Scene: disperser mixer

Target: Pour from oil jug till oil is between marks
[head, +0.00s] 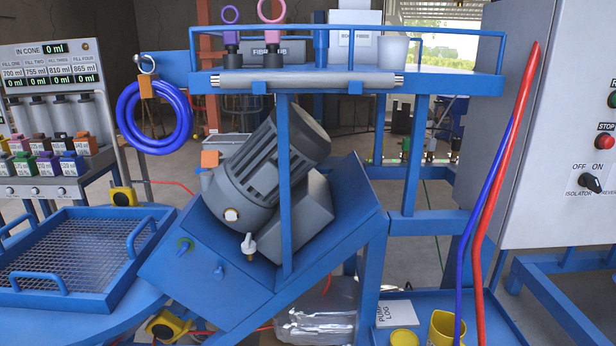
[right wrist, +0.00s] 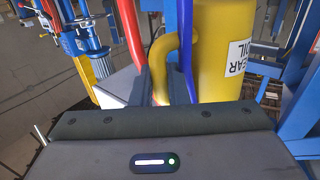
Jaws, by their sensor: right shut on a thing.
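The yellow oil jug (right wrist: 215,50) fills the upper right of the right wrist view, its label partly reading "EAR OIL". My right gripper (right wrist: 160,88) is shut on the jug's curved handle. In the head view, a yellow open-topped vessel (head: 445,328), apparently the jug, stands at the bottom edge, partly cut off. The grey motor and gearbox (head: 262,180) sits tilted on the blue sloped frame. Oil level and marks cannot be made out. My left gripper is not in view.
A red hose (head: 507,165) and a blue hose (head: 478,220) hang beside the vessel. A yellow round piece (head: 404,338) and a pump log (head: 394,313) lie on the lower blue shelf. A blue post (head: 285,190) stands before the motor.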

